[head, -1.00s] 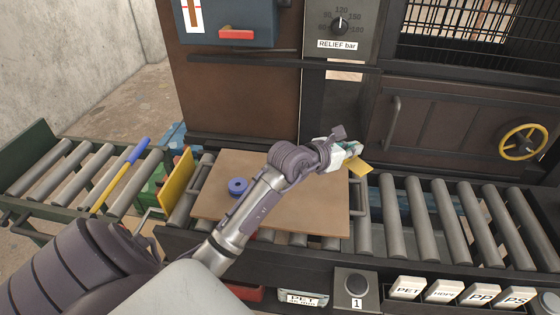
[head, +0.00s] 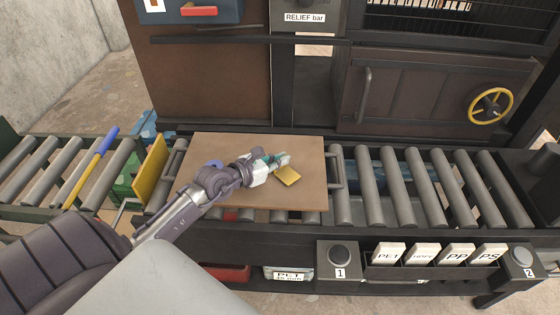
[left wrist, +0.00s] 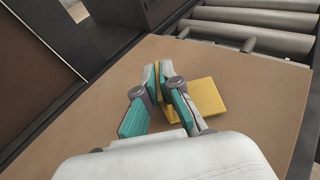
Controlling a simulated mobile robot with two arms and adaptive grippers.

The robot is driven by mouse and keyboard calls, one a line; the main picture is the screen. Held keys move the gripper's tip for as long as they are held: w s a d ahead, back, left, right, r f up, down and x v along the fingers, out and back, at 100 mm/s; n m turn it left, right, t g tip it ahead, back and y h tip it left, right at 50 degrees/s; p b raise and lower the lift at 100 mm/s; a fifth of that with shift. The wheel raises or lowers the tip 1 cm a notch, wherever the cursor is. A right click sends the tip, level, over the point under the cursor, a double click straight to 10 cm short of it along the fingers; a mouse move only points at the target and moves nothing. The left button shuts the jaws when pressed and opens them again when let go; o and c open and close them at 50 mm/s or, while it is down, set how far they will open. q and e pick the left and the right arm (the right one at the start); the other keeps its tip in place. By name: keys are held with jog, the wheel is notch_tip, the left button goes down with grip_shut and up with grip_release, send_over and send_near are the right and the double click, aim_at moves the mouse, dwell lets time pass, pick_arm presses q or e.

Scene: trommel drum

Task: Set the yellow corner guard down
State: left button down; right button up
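The yellow corner guard (head: 288,176) is at my left gripper (head: 284,160), over the right part of the brown board (head: 230,148). In the left wrist view the fingers of my left gripper (left wrist: 168,72) are closed on one upright flange of the yellow corner guard (left wrist: 208,98). Its other flange lies flat, parallel to the board (left wrist: 265,75). It is very low; I cannot tell whether it touches the board. My right gripper is not in view.
The board lies on a roller conveyor (head: 400,190) with bare rollers to the right. An upright yellow plate (head: 150,168) stands left of the board. A blue-and-yellow bar (head: 92,165) lies on the left rollers. Bare board surrounds the guard.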

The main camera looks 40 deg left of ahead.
pick_arm(q)
jog(key=shift+f, duration=0.2)
jog(key=shift+f, duration=0.15)
jog(key=c, duration=1.3)
grip_release()
